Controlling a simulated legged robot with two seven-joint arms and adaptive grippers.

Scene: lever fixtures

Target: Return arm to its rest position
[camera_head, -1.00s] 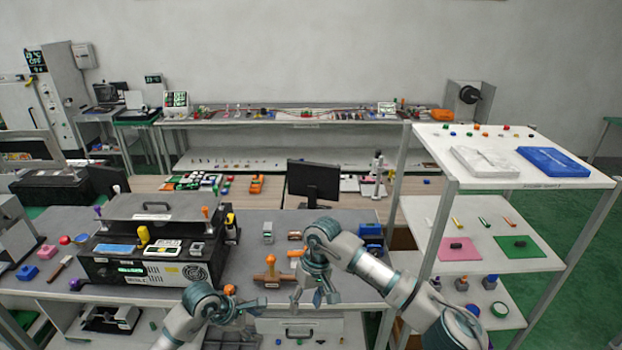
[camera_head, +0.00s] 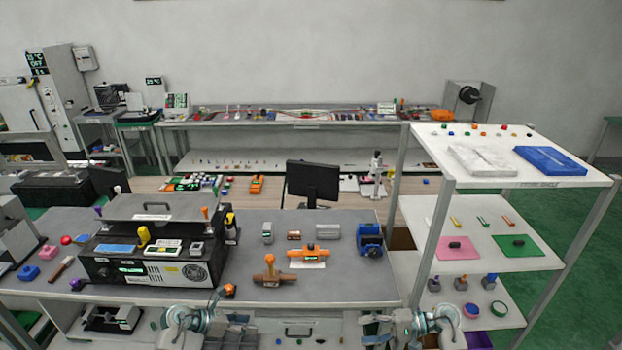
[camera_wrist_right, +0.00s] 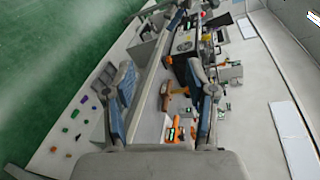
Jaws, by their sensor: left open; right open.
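My left gripper (camera_head: 232,312) is low at the front edge of the bench, its arm folded at the bottom of the head view. My right gripper (camera_head: 378,326) is also low at the front edge, further right, with nothing in its jaws. In the right wrist view its two fingers stand wide apart with an empty gap (camera_wrist_right: 166,100). An orange lever fixture (camera_head: 308,254) and a brown lever fixture with an orange top (camera_head: 271,270) stand on the grey bench (camera_head: 345,285), apart from both grippers.
A black machine (camera_head: 150,262) stands on the bench at left. A blue fixture (camera_head: 370,238) and a grey block (camera_head: 335,233) are at the back right of the bench. A white shelf rack (camera_head: 480,178) stands at right. The bench's front right is clear.

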